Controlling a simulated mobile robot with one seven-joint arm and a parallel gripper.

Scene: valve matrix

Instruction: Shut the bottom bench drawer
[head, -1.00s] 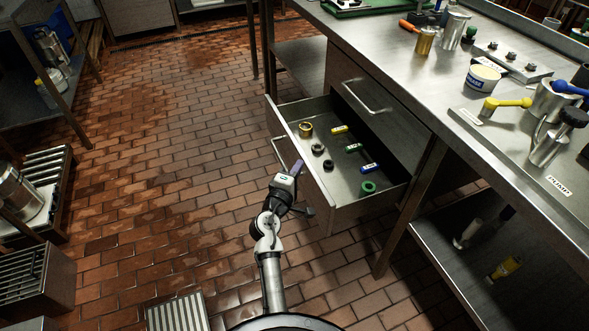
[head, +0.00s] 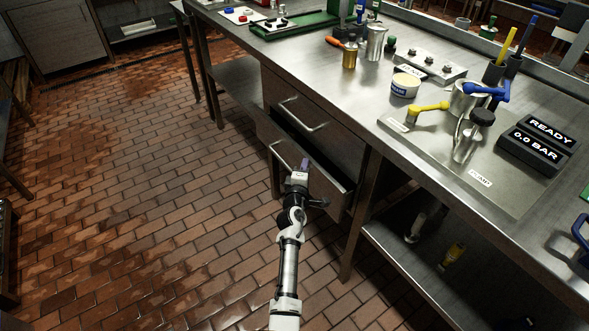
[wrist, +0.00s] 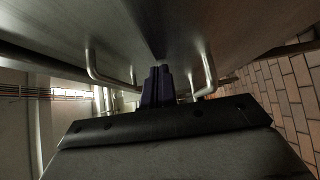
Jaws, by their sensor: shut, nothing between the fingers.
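The bottom bench drawer (head: 337,197) stands slightly open under the bench top. A narrow dark gap shows behind its front's top edge, and its contents are hidden. Its bar handle (head: 279,154) is left of my gripper. My gripper (head: 304,164) is shut and empty, with its fingertips at the drawer front. The top drawer (head: 325,140) above is closed.
The steel bench top (head: 320,68) carries a grease tub (head: 406,85), a pump plate (head: 415,140) and a black pressure display (head: 537,143). A bench leg (head: 358,220) and lower shelf (head: 440,265) stand right of my arm. The brick floor (head: 150,200) at left is clear.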

